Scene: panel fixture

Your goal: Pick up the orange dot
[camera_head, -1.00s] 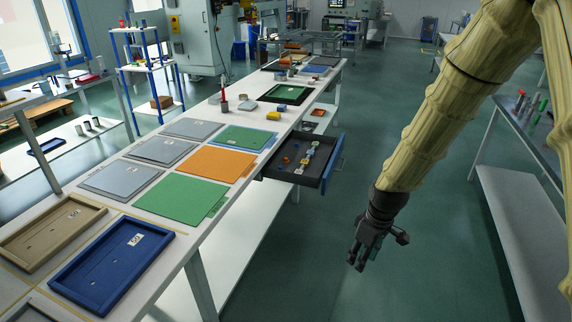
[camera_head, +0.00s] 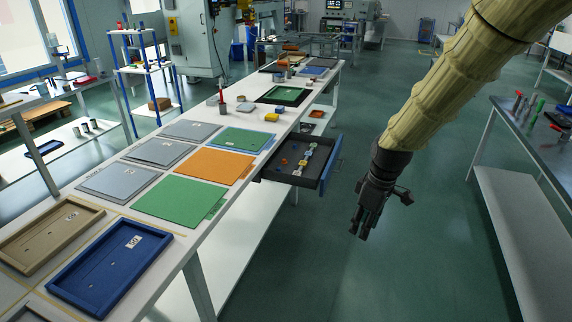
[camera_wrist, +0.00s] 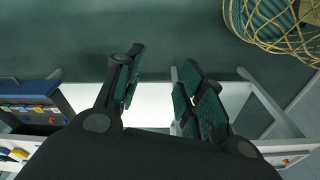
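A small orange piece (camera_head: 284,161), which may be the orange dot, lies at the left side of the open drawer (camera_head: 323,178). It is tiny in the head view. Blue pieces and a row of yellow and white labelled items lie in the drawer too. My gripper (camera_head: 359,234) hangs over the floor, to the right of the drawer and apart from it. In the wrist view my gripper (camera_wrist: 160,75) has its fingers spread with nothing between them. The drawer (camera_wrist: 55,107) shows at the left edge of that view.
The long white bench (camera_head: 232,187) carries green, orange and grey panels, with a blue tray (camera_head: 72,284) and a tan tray (camera_head: 18,252) in front. A dark side table (camera_head: 535,125) stands at the right. The floor (camera_head: 400,270) under my gripper is clear.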

